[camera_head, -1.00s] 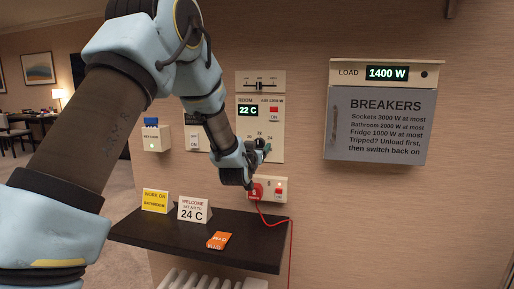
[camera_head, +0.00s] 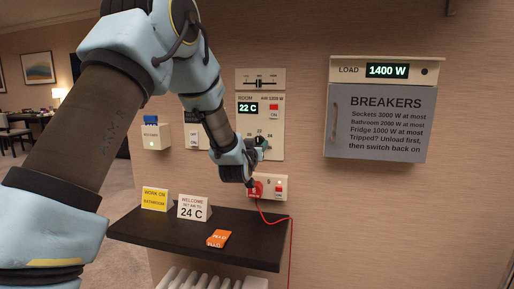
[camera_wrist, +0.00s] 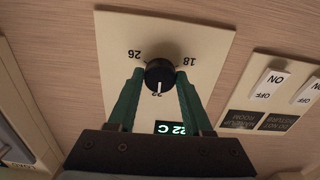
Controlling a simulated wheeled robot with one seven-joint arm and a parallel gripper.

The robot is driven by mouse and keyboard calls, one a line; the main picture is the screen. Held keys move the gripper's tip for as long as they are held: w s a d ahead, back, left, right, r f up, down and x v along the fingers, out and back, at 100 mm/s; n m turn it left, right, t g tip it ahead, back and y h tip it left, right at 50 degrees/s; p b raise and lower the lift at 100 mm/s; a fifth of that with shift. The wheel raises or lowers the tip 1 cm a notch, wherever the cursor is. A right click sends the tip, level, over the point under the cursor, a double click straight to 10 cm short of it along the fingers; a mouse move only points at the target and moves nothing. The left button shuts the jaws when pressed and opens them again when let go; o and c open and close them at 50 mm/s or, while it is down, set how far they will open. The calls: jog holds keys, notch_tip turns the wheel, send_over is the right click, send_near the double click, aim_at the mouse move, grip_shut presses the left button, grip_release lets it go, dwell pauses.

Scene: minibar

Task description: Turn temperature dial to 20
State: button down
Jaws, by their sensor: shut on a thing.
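The temperature dial (camera_wrist: 159,76) is a round black knob on a cream wall panel (camera_wrist: 205,45). Its white pointer line points at the 22 mark in the wrist view, with 26 and 18 marked around it. My gripper (camera_wrist: 159,80) has its two green fingers on either side of the knob, shut on it. In the head view, my gripper (camera_head: 261,146) is at the lower part of the panel (camera_head: 275,85) and hides the dial. The room display (camera_head: 247,108) reads 22 C, and it also shows between the fingers in the wrist view (camera_wrist: 171,128).
A dark shelf (camera_head: 150,232) below holds cards and an orange packet (camera_head: 219,238). A red plug (camera_head: 255,189) with a hanging cable sits in the socket under the panel. A breaker box (camera_head: 379,125) hangs at right.

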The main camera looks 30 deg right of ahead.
jog(key=shift+n+b, duration=5.7)
jog(key=shift+b, duration=1.8)
jog(key=shift+c, duration=1.6)
grip_release()
jog(key=shift+s, duration=0.15)
